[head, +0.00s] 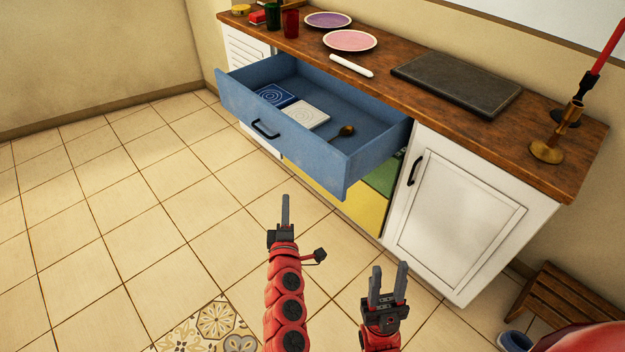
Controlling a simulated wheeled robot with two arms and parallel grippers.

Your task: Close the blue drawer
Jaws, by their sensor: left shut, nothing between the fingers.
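The blue drawer (270,142) is pulled far out of the cabinet under the wooden counter. Its black handle (264,129) is on the front panel. Inside lie a dark blue patterned square (273,95), a white patterned square (306,116) and a small brown spoon-like item (346,131). My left gripper (285,209) is shut and empty, in front of the drawer and apart from it. My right gripper (388,284) is open and empty, lower right, in front of the white cabinet door and apart from the drawer.
A yellow drawer front (345,205) is below the blue one, and a green part (384,178) shows beside it. A white door (455,215) is to the right. Plates, a dark slab (456,83) and a brass candlestick (551,145) stand on the counter. The tiled floor at left is clear.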

